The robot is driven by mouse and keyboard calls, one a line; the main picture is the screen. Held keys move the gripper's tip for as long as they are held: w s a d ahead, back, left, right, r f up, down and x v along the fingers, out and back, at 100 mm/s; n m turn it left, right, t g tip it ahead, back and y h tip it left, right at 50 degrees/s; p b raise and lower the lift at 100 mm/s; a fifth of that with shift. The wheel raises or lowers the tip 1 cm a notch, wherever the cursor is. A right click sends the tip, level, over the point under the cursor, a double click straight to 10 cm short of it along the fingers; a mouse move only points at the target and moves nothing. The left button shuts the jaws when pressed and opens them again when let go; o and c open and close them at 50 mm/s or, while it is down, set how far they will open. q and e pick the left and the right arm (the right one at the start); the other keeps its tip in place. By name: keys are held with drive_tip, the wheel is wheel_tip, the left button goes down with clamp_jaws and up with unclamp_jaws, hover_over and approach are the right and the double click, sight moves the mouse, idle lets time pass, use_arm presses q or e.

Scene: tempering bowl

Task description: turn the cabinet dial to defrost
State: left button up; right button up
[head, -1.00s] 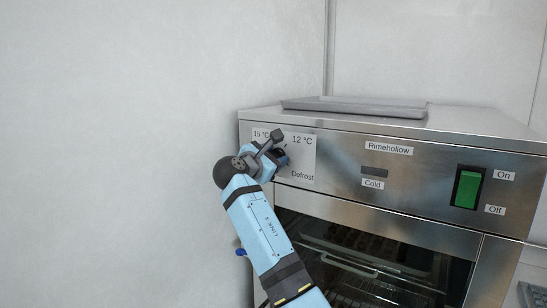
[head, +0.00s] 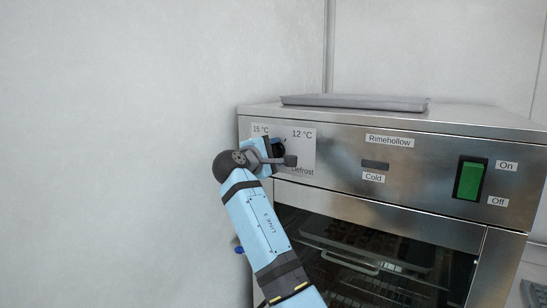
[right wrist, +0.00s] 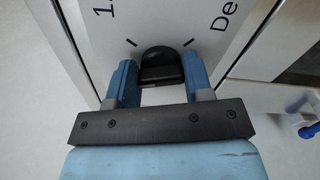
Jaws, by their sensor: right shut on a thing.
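The cabinet's dial (right wrist: 161,66) is a black knob on a pale printed plate. In the right wrist view it sits between the two blue fingers of my right gripper (right wrist: 160,78), which is shut on it. In the head view my right gripper (head: 274,149) is at the plate (head: 304,148) and mostly hides the dial. The labels 15 °C, 12 °C and Defrost (head: 303,171) show there, the last partly covered by a dark bracket on my wrist. I cannot tell exactly which mark the dial points at. My left gripper is not in view.
The steel cabinet (head: 430,145) carries a green On/Off switch (head: 469,181), a Cold indicator (head: 375,166) and a glass door (head: 350,262) below. A flat grey tray (head: 355,103) lies on top. The plain wall left of the cabinet is clear.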

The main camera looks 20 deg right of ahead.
drive_tip(key=m+b, duration=0.2)
drive_tip(key=m, duration=0.3)
drive_tip(key=m+b, duration=0.3)
drive_tip(key=m, duration=0.2)
drive_tip(key=f+m+b, duration=0.1)
drive_tip(key=m+b, duration=0.2)
drive_tip(key=m, duration=0.1)
drive_tip(key=shift+m, duration=0.4)
use_arm(q)
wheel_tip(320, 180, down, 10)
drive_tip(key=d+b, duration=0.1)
drive_tip(key=b, duration=0.5)
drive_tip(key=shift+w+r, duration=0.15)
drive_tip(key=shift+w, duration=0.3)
use_arm(e)
drive_tip(key=shift+w+a+m, duration=0.1)
drive_tip(key=shift+m, duration=2.35)
drive_tip(key=shift+w+a+m, duration=0.1)
drive_tip(key=shift+m, duration=2.3)
drive_tip(key=shift+w+a+m, duration=0.1)
drive_tip(key=shift+m, duration=2.35)
drive_tip(key=shift+r, duration=0.1)
